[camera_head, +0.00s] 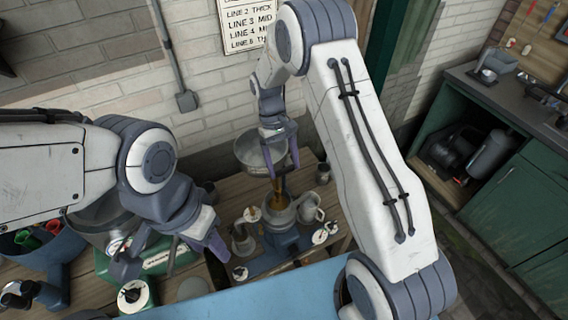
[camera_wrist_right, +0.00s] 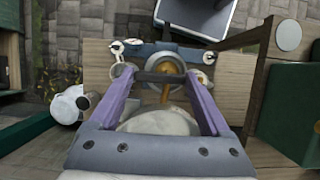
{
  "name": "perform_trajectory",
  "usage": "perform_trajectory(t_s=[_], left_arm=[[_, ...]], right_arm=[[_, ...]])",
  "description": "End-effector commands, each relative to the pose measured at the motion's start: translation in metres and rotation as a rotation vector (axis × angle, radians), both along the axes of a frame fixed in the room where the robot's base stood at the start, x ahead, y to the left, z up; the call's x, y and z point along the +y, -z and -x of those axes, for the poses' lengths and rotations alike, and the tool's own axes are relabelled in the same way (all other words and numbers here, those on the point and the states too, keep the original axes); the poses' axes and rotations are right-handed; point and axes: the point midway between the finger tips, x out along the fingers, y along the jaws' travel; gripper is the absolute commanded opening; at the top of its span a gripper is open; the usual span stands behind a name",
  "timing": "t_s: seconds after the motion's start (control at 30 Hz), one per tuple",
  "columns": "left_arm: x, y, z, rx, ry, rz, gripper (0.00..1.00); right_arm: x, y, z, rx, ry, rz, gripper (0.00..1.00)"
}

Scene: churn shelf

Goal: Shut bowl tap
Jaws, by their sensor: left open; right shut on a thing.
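A grey metal bowl (camera_head: 255,152) stands raised over the wooden bench in the head view; its pale side (camera_wrist_right: 160,122) shows in the right wrist view. A golden-brown stream (camera_head: 278,194) runs down below it into a grey round vessel (camera_head: 281,214). My right gripper (camera_head: 284,168) is at the bowl's right front side. In the wrist view its purple fingers (camera_wrist_right: 160,80) are shut on a dark bar, which looks like the bowl tap's handle (camera_wrist_right: 160,77). My left gripper (camera_head: 172,262) is open and empty, lower left, above a green case. The tap body is largely hidden.
Pale jugs or cups (camera_head: 311,208) and round-topped parts crowd around the vessel. A green case (camera_head: 150,262) and a blue bin (camera_head: 40,262) lie at the left. A green cabinet (camera_head: 505,190) stands at the right. A blue surface (camera_head: 270,295) is in front.

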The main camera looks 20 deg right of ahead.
Motion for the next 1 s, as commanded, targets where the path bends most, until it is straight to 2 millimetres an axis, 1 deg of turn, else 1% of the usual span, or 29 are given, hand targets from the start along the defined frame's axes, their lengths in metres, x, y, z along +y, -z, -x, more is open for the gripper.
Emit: perform_trajectory(t_s=[0.13, 0.17, 0.2, 0.47, 0.57, 0.67, 0.83, 1.0], left_arm=[[0.000, 0.000, 0.000, 0.000, 0.000, 0.000, 0.46], [0.000, 0.000, 0.000, 0.000, 0.000, 0.000, 0.46], [0.000, 0.000, 0.000, 0.000, 0.000, 0.000, 0.46], [0.000, 0.000, 0.000, 0.000, 0.000, 0.000, 0.46], [0.000, 0.004, 0.000, 0.000, 0.000, 0.000, 0.46], [0.000, 0.010, 0.000, 0.000, -0.001, 0.000, 0.46], [0.000, 0.021, 0.000, 0.000, -0.003, 0.000, 0.46], [0.000, 0.027, 0.000, 0.000, -0.003, 0.000, 0.46]], right_arm=[[0.001, -0.002, -0.002, -0.007, -0.003, -0.002, 0.26], [0.001, -0.001, -0.002, -0.007, -0.003, -0.002, 0.85], [0.001, -0.002, -0.002, -0.006, -0.003, -0.001, 1.00], [0.000, -0.001, -0.001, -0.004, -0.001, -0.001, 1.00], [0.001, -0.006, -0.004, -0.006, 0.000, -0.001, 1.00], [0.002, -0.018, -0.010, -0.009, -0.001, -0.001, 1.00], [0.005, -0.050, -0.023, -0.012, -0.001, -0.002, 1.00], [0.007, -0.079, -0.034, -0.009, -0.002, -0.002, 1.00]])
